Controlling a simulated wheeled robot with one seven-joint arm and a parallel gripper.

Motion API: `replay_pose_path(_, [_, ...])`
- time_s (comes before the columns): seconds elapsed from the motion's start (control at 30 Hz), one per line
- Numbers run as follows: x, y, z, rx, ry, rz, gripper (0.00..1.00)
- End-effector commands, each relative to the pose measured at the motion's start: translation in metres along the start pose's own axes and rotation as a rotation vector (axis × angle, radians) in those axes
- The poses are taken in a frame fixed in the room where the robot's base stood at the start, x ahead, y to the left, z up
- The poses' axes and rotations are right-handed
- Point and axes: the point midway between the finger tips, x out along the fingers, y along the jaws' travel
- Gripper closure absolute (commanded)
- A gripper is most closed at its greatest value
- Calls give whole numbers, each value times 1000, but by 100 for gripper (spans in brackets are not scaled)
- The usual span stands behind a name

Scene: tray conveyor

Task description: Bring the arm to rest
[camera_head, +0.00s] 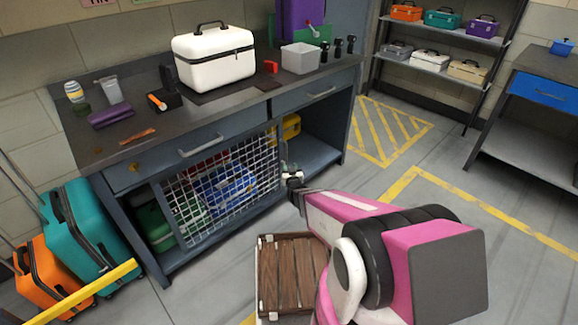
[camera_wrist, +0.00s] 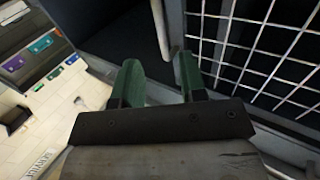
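My gripper (camera_head: 291,178) is in front of the workbench, by the right edge of the wire-mesh door (camera_head: 222,185) on its lower cabinet. In the wrist view my gripper (camera_wrist: 158,78) has two green fingers standing apart, with nothing seen held between them. A pale upright bar (camera_wrist: 160,28) shows just beyond the fingertips; I cannot tell whether it touches them. The mesh door (camera_wrist: 262,40) fills the right of that view. My arm reaches forward from the lower right in the head view.
The workbench (camera_head: 88,150) carries a white case (camera_head: 214,57), a grey bin (camera_head: 300,57) and small tools. A brown wooden crate (camera_head: 287,275) is on the floor below my arm. Teal (camera_head: 90,225) and orange (camera_head: 45,275) suitcases stand left. Floor to the right is clear.

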Motion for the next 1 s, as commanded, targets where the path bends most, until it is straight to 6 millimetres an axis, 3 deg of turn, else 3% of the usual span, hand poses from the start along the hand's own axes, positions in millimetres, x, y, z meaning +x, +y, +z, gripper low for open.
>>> replay_pose_path(0.27, [-1, 2, -4, 1, -33, -1, 61])
replay_pose_path(0.57, [-12, 16, -25, 8, -341, -9, 61])
replay_pose_path(0.77, [-42, 31, -44, 14, -630, -9, 61])
replay_pose_path(1.0, [-103, 50, -73, 27, -987, 5, 61])
